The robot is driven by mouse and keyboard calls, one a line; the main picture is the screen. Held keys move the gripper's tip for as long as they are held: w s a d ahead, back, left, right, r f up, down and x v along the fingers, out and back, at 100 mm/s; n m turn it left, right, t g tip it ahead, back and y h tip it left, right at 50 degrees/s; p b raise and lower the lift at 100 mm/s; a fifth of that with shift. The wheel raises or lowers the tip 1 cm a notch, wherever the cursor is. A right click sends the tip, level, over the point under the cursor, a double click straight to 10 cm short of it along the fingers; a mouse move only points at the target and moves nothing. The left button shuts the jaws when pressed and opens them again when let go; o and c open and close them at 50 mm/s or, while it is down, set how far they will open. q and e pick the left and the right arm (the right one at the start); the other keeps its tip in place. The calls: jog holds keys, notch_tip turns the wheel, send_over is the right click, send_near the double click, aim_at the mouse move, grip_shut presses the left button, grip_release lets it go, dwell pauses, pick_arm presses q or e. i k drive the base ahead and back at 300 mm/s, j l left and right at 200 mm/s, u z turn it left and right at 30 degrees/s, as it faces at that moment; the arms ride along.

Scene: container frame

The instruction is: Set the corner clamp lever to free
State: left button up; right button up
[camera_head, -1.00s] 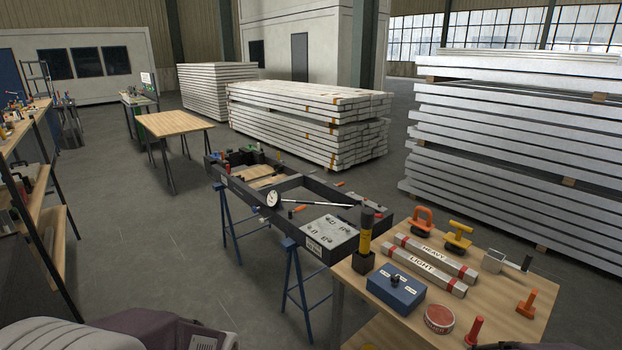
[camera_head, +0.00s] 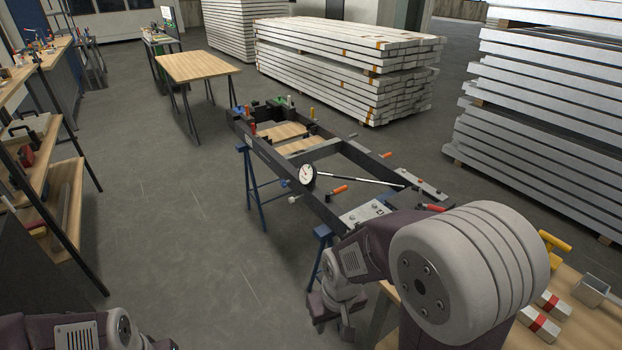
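A dark rectangular frame (camera_head: 268,158) stands on blue trestles in the middle. Several clamps and coloured handles sit along it, including an orange handle (camera_head: 338,189) near the dial gauge and a red handle (camera_head: 435,207) at the near right corner. I cannot tell which one is the corner clamp lever or how it is set. My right arm covers part of the near end of the frame. My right gripper (camera_head: 332,318) hangs below and in front of that end, apart from the handles; its opening is unclear. My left arm shows at the bottom left, its fingers out of view.
A dial gauge (camera_head: 307,174) with a long rod lies across the frame. A metal plate (camera_head: 362,213) is at its near end. A wooden table (camera_head: 590,325) is at the lower right, partly behind my arm. The floor (camera_head: 190,220) left of the frame is clear.

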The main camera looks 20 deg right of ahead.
aim_at(328, 194)
jog(key=i+j+z, duration=0.1)
jog(key=i+z, duration=0.35)
jog(key=i+j+z, duration=0.2)
jog(key=i+z, duration=0.3)
jog(key=i+j+z, duration=0.25)
jog(key=z, duration=0.2)
jog(key=k+j+z, duration=0.2)
jog(key=j, duration=0.2)
jog(key=k+j+z, duration=0.1)
jog(key=j+z, duration=0.15)
jog(key=j, duration=0.15)
jog(key=k+j+z, duration=0.2)
jog(key=j, duration=0.15)
jog(key=i+j, duration=0.65)
jog(key=i, duration=0.25)
